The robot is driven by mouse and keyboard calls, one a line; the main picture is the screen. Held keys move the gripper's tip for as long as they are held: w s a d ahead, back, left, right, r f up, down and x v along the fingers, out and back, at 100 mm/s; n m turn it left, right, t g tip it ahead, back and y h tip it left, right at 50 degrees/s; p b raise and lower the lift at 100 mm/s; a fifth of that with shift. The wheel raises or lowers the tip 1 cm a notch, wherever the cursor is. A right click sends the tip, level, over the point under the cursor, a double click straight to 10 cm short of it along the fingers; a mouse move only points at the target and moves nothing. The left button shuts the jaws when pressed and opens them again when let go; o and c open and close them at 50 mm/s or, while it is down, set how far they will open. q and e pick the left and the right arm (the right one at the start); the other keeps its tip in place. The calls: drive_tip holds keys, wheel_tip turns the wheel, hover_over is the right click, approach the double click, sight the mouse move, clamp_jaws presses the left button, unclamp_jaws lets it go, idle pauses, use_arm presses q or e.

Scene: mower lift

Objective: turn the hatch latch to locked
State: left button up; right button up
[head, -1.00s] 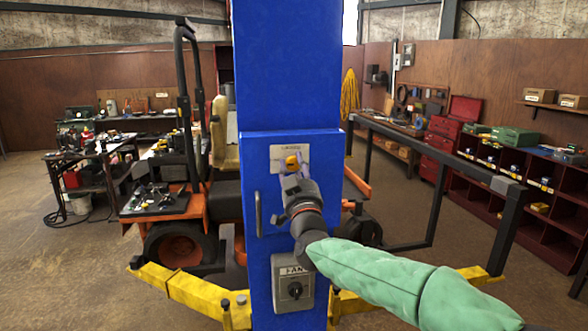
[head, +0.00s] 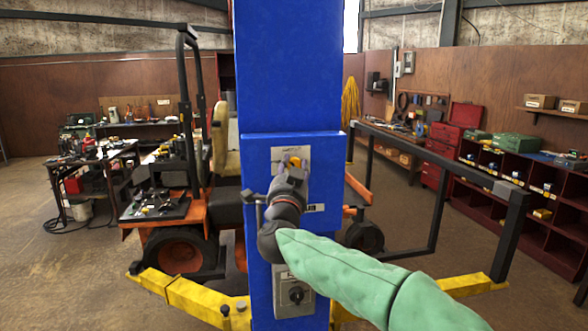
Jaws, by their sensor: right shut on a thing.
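The hatch latch is a small orange-yellow knob (head: 294,162) on a pale plate (head: 277,153) near the top of the blue hatch (head: 257,168). The hatch is on the front of the blue lift column and looks closed. My right gripper (head: 293,168) reaches up to the knob from below and is shut on it. The fingers and wrist hide most of the knob, so its exact angle is hard to tell. My left gripper is not in view.
Below the hatch is a grey switch box (head: 295,293) with a dark knob. Yellow lift arms (head: 190,298) spread near the floor. An orange mower (head: 172,247) stands behind the column at left. A dark rail frame (head: 440,165) stands at right.

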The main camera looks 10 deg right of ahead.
drive_tip(key=shift+a+m+g+h+p, duration=0.15)
drive_tip(key=shift+m+g+p, duration=0.75)
drive_tip(key=shift+m, duration=1.4)
drive_tip(key=shift+a+m+g+h+p, duration=0.15)
drive_tip(key=shift+m+g+p, duration=0.75)
drive_tip(key=shift+m, duration=1.4)
drive_tip(key=shift+d, duration=0.1)
drive_tip(key=o, duration=1.1)
drive_tip(key=shift+o, duration=0.3)
drive_tip(key=shift+w+r, duration=0.1)
drive_tip(key=v, duration=1.2)
